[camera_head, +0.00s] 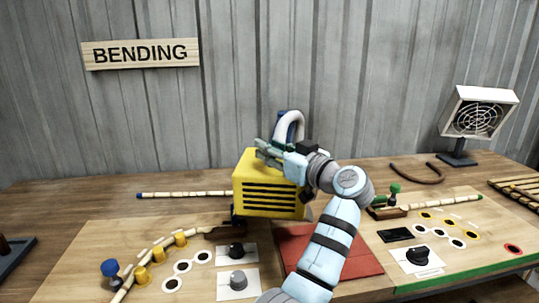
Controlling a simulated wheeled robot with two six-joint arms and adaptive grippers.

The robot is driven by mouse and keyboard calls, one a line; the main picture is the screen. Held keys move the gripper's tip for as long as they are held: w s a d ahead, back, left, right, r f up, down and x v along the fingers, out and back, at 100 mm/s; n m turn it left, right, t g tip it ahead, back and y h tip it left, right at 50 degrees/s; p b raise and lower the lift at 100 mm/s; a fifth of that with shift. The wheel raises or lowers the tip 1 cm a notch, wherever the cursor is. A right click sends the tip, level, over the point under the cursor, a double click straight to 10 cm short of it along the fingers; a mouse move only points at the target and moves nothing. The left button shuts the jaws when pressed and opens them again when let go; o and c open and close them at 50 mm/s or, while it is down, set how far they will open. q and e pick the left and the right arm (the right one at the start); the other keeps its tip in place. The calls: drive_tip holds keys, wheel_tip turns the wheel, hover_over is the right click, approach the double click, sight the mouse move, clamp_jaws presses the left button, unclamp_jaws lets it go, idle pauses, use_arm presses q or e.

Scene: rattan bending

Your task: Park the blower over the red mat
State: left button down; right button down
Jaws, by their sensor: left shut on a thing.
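The blower (268,196) is a yellow box with dark slots and a curved white handle on top. My left gripper (272,152) is shut on the blower near the base of the handle. The blower seems to be held up off the table, but its exact height is unclear. The red mat (362,262) lies on the wooden board in the middle. In the picture the blower is above and to the left of most of the mat. My left arm crosses the mat and hides part of it. My right gripper is not in view.
Left of the mat are two knobs on white plates (238,282) and a rattan cane among yellow pegs (181,239). Right of it are another knob (418,256) and a black pad (395,235). A white fan (478,114) stands at the back right.

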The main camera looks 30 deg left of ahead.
use_arm(q)
drive_tip(key=shift+f, duration=0.1)
drive_tip(key=c, duration=1.5)
unclamp_jaws()
drive_tip(key=o, duration=0.3)
drive_tip(key=shift+w+a, duration=0.1)
drive_tip(key=shift+a, duration=0.05)
wheel_tip(320, 180, up, 10)
drive_tip(key=shift+c, duration=0.5)
